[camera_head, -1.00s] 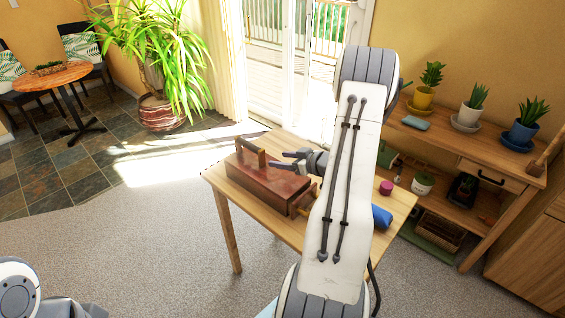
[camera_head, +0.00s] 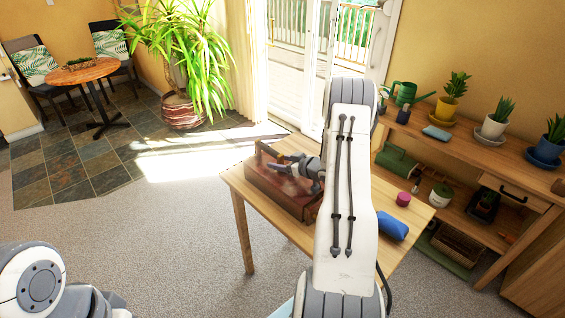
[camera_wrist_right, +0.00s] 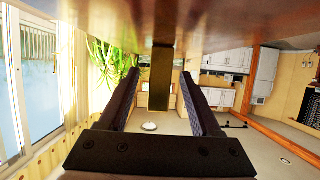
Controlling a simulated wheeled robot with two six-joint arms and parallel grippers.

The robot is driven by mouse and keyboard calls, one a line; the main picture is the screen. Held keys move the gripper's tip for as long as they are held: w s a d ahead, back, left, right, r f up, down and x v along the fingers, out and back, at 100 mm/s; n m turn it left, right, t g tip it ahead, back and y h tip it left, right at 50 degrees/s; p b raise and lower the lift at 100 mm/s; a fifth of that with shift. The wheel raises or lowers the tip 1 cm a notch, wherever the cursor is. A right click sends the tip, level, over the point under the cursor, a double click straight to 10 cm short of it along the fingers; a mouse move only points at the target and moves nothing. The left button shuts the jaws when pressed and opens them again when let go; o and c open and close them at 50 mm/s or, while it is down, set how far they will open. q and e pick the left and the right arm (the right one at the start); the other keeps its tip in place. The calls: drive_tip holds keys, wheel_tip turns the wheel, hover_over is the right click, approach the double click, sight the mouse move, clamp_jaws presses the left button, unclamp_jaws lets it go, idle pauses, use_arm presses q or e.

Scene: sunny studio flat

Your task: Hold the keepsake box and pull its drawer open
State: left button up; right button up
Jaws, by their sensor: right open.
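The keepsake box (camera_head: 272,192), reddish-brown wood, sits on the small wooden table (camera_head: 238,183). An upright handle (camera_head: 265,150) stands on its lid. My right gripper (camera_head: 277,163) is low over the lid, fingers pointing left toward the handle. In the right wrist view its two dark fingers (camera_wrist_right: 165,95) are open, with a dark bar (camera_wrist_right: 161,77), apparently the handle, between them and a gap on each side. The lid (camera_wrist_right: 230,20) fills the top of that view. My right arm hides the box's right end; the drawer is not clearly visible. My left gripper is out of view.
A blue case (camera_head: 392,226) and a small magenta pot (camera_head: 403,198) lie on the table to the right of my arm. A wooden shelf unit (camera_head: 470,152) with potted plants stands behind. Carpet to the left is clear.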

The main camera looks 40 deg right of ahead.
clamp_jaws()
idle(1.6)
